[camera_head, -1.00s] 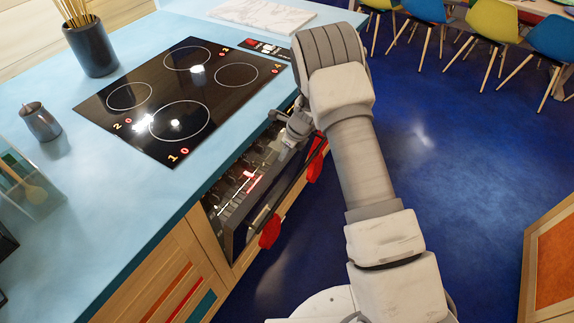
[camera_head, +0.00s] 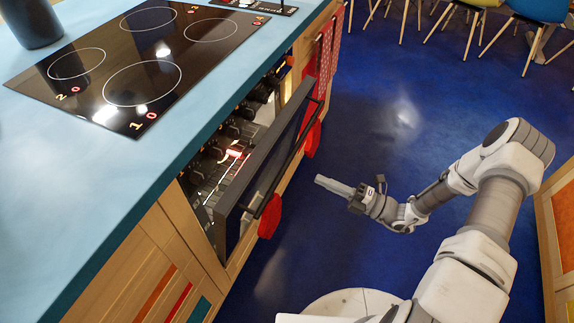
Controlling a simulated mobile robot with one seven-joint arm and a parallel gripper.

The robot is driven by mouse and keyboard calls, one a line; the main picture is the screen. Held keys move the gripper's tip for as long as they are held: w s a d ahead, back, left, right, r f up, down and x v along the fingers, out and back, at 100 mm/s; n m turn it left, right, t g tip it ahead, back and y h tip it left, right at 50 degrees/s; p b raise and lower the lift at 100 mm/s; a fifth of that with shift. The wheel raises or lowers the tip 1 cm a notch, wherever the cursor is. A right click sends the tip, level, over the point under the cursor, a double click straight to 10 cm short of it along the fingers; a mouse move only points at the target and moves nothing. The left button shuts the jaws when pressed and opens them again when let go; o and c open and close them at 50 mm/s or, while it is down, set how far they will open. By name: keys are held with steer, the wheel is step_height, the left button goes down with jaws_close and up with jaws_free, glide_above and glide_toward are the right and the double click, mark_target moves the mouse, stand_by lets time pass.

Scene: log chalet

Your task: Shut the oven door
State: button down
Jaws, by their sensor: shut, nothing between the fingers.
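The oven door (camera_head: 264,160) is a dark panel with a bar handle (camera_head: 291,158) along its outer side. It stands partly open, tilted out from the oven (camera_head: 232,150) under the counter. Red cloths hang by it. The lit inside of the oven shows in the gap behind the door. My gripper (camera_head: 322,182) is out over the blue floor to the right of the door, pointing left towards it. The gripper is shut and empty, and in the picture it is apart from the door and handle.
A blue counter (camera_head: 60,190) with a black hob (camera_head: 140,65) lies above and left of the oven. A wooden cabinet with an orange panel (camera_head: 563,230) stands at the right edge. Chairs (camera_head: 540,12) stand at the back. Blue floor is clear between.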

mark_target(269, 153)
steer(key=b+x, duration=0.2)
steer(key=x, duration=1.1)
steer(key=shift+w+a+r+b, duration=0.1)
steer(key=shift+w+r+b, duration=0.1)
steer(key=shift+b, duration=0.1)
steer(key=shift+w+a+r, duration=0.1)
steer(key=shift+a, duration=0.05)
